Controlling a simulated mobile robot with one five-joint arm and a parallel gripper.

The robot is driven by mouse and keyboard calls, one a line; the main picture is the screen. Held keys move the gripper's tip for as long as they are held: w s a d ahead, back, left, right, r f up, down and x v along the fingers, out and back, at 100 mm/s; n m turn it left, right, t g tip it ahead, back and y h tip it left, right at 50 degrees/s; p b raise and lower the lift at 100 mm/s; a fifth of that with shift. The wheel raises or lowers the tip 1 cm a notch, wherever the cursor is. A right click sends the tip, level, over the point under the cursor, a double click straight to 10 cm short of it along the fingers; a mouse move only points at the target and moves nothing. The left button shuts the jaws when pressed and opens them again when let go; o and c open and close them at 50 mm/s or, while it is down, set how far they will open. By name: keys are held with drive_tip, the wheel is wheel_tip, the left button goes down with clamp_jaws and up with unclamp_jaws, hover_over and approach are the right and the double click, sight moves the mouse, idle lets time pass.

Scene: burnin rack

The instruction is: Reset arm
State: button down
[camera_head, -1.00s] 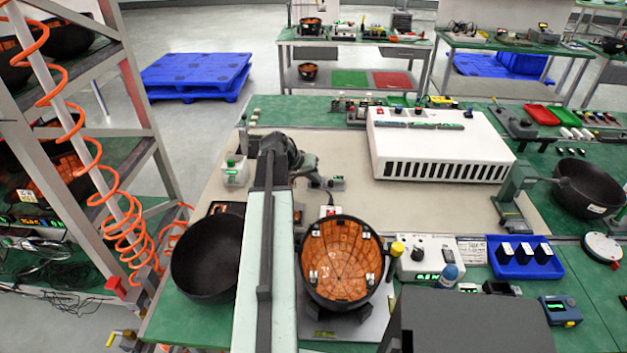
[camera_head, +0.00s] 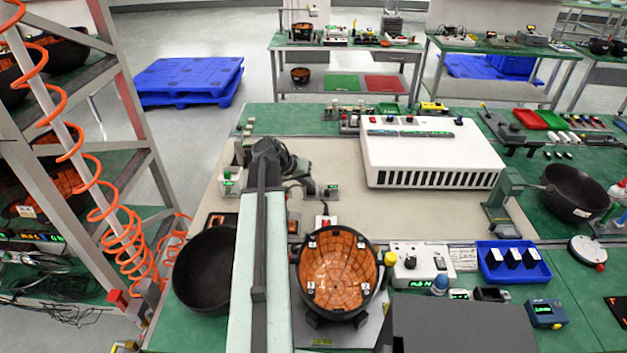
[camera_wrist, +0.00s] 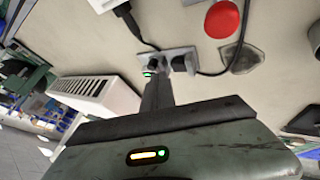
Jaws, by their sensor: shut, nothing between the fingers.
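My arm reaches forward over the workbench in the head view. My gripper (camera_head: 294,168), greenish and dark, is beyond the bowls, over the beige mat (camera_head: 330,215). In the wrist view its dark, closed fingers (camera_wrist: 157,92) point towards a small grey fixture (camera_wrist: 180,60) with a black cable. I cannot tell whether they touch it. The gripper holds nothing.
A black bowl (camera_head: 203,270) sits left of my arm, and an orange-lined bowl (camera_head: 338,268) on a stand sits right. A white vented box (camera_head: 432,152) stands behind on the right. A metal rack (camera_head: 125,100) with an orange coiled hose (camera_head: 97,200) is at the left.

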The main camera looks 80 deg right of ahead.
drive_tip(key=p+v, duration=0.2)
drive_tip(key=v, duration=0.2)
drive_tip(key=shift+w+a+r, duration=0.15)
drive_tip(key=shift+r, duration=0.1)
